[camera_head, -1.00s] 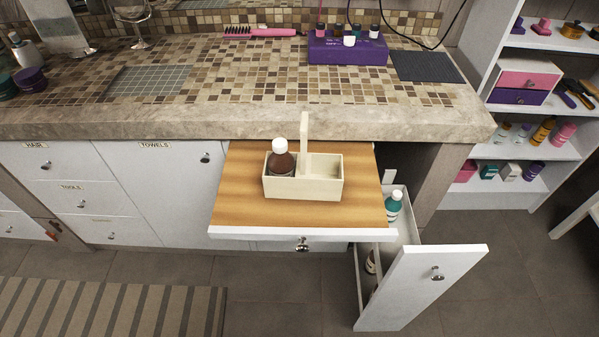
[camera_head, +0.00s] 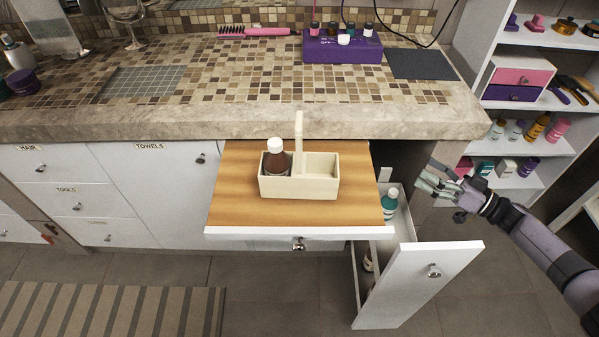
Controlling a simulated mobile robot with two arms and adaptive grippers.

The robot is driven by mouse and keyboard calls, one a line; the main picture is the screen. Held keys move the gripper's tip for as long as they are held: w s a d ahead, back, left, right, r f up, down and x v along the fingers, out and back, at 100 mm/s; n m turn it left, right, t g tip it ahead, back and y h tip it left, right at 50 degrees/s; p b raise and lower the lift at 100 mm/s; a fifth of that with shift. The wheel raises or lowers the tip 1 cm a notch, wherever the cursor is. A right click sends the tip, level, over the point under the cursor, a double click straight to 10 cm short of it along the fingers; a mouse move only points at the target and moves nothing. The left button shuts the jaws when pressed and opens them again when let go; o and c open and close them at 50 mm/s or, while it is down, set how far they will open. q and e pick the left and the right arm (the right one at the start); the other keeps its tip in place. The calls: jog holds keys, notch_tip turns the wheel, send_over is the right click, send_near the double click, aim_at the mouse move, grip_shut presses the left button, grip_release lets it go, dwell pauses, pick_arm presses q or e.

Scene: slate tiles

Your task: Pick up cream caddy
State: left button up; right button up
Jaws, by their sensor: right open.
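The cream caddy (camera_head: 299,187) is a small cream box with an upright central handle (camera_head: 299,130). It stands on a pulled-out wooden board (camera_head: 235,205) below the counter. A brown bottle (camera_head: 277,160) with a white cap sits in its left compartment; the right compartment looks empty. My right gripper (camera_head: 436,183) is open and empty, to the right of the caddy and well apart from it, beyond the open drawer. My left gripper is not in view.
An open white drawer (camera_head: 420,285) juts out at the right, holding a teal bottle (camera_head: 389,203) with a white cap. The stone counter (camera_head: 240,122) overhangs behind the caddy. A shelf unit (camera_head: 540,40) with bottles stands at the right.

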aim_at(337, 163)
jog(key=s+a+r+n+g, duration=0.1)
jog(key=a+r+n+g, duration=0.1)
jog(key=a, duration=0.3)
jog(key=s+a+r+n+g, duration=0.1)
jog(key=a+r+n+g, duration=0.2)
jog(key=a+n+g, duration=0.1)
jog(key=s+a+r+n+g, duration=0.1)
jog(key=a+r+n+g, duration=0.2)
jog(key=a, duration=0.4)
jog(key=shift+s+a+r+n+g+y, duration=0.2)
jog(key=shift+s+n+g+y, duration=0.15)
jog(key=shift+n+g, duration=0.4)
jog(key=a, duration=0.2)
jog(key=a+f+h, duration=0.1)
jog(key=a, duration=0.2)
jog(key=a+f+h, duration=0.1)
jog(key=a, duration=0.1)
jog(key=shift+w+a+n+g, duration=0.2)
jog(key=shift+w+n+g, duration=0.05)
jog(key=shift+n+g, duration=0.1)
jog(key=shift+x, duration=2.75)
jog(key=shift+s, duration=0.15)
jog(key=shift+d, duration=0.1)
jog(key=shift+r, duration=0.1)
jog(key=c, duration=1.2)
jog(key=shift+o, duration=0.2)
